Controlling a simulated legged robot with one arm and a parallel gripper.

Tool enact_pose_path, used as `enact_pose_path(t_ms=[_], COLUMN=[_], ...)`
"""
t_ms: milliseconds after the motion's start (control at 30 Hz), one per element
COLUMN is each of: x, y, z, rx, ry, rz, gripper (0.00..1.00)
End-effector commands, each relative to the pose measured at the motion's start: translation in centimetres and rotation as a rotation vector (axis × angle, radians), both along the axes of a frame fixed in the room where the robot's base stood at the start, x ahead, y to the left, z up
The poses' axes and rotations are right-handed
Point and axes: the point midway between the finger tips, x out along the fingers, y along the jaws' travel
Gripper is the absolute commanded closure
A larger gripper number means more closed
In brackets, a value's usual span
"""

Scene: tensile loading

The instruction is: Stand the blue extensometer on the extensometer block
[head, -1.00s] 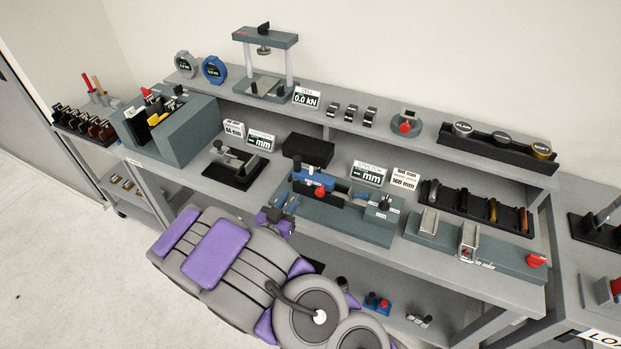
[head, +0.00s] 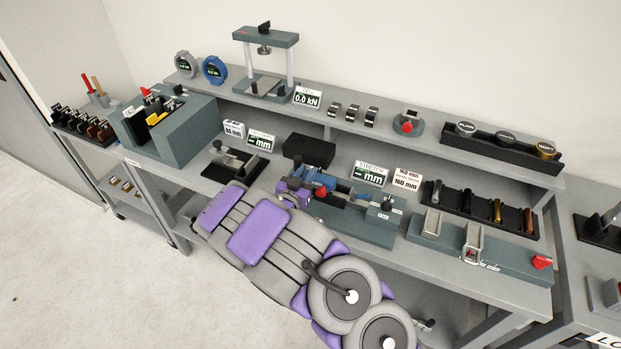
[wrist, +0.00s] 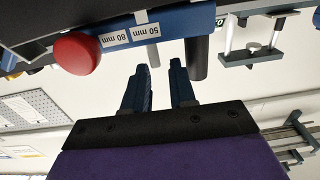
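A blue bar-shaped body with a red knob, seemingly the blue extensometer (head: 322,178), sits on the grey-green bench fixture (head: 372,230) in the middle of the table. In the wrist view the blue body (wrist: 172,26) shows 50 mm and 80 mm labels, with the red knob (wrist: 76,53) to their left. A plain black block (head: 309,149), perhaps the extensometer block, stands just behind it.
A clamp on a black base (head: 234,164) stands left of my wrist. A long grey-green fixture (head: 510,265) and a black rack (head: 515,218) lie to the right. Display signs (head: 370,172) stand behind. A raised shelf with a press (head: 265,60) runs along the back.

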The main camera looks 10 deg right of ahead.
Motion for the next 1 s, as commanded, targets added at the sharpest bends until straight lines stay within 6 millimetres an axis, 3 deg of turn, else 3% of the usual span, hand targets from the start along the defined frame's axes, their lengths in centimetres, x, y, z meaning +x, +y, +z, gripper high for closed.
enact_pose_path(t_ms=[533, 900, 1000], x=[3.6, 4.2, 4.2], y=[-3.0, -3.3, -3.3], z=[-0.4, -0.2, -0.2], rx=[0.002, 0.000, 0.000], ry=[0.000, 0.000, 0.000], rz=[-0.001, 0.000, 0.001], gripper=[0.74, 0.74, 0.83])
